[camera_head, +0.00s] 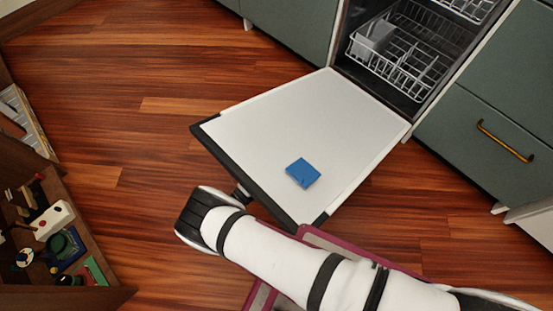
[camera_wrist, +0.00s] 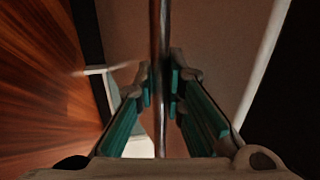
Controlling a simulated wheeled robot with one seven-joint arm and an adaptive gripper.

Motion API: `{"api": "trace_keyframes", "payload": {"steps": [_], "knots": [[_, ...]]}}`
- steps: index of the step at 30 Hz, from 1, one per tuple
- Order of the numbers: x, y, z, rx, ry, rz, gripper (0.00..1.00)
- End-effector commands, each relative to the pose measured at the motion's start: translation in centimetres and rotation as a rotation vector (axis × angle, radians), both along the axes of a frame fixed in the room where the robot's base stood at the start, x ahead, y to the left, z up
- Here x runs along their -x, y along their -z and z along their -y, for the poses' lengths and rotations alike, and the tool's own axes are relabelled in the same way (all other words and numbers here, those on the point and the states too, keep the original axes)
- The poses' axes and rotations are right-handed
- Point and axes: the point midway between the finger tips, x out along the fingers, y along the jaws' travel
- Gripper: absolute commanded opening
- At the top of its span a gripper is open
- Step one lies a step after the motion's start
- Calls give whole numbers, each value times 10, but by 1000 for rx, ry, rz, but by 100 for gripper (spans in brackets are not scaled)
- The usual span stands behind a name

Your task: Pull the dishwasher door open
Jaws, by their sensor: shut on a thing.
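The dishwasher door (camera_head: 290,125) is folded far down, its pale inner face turned up, below the open dishwasher (camera_head: 400,55). The door has a dark outer edge. A small blue block (camera_head: 302,173) lies on the inner face. My gripper (camera_head: 241,193) is at the door's dark edge, mostly hidden by my white arm in the head view. In the wrist view, the fingers of my gripper (camera_wrist: 160,85) are shut on a shiny metal bar, the door handle (camera_wrist: 159,35).
A wire rack (camera_head: 405,60) shows inside the dishwasher. Green cabinets (camera_head: 490,130) flank it. An open shelf with small objects (camera_head: 60,235) stands at the lower left. A dark red-edged thing (camera_head: 315,238) lies partly under my arm. Wooden floor (camera_head: 130,110) is clear left of the door.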

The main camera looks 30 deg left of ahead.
Motion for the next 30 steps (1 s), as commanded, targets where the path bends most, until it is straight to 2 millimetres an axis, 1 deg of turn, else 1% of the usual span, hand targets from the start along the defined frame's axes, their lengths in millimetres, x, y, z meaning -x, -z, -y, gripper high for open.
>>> {"api": "trace_keyframes", "payload": {"steps": [1,5,6,8,17,20,23,26,30], "knots": [[0,1,3,3,5,-2,0],[1,1,3,3,6,-2,0],[1,1,3,4,7,-3,17],[1,1,3,4,6,-3,31],[2,0,2,3,5,-1,32],[2,-3,1,3,4,-1,32],[1,-13,1,3,4,0,32],[1,-28,1,2,4,2,32],[1,-53,1,3,5,2,32]]}}
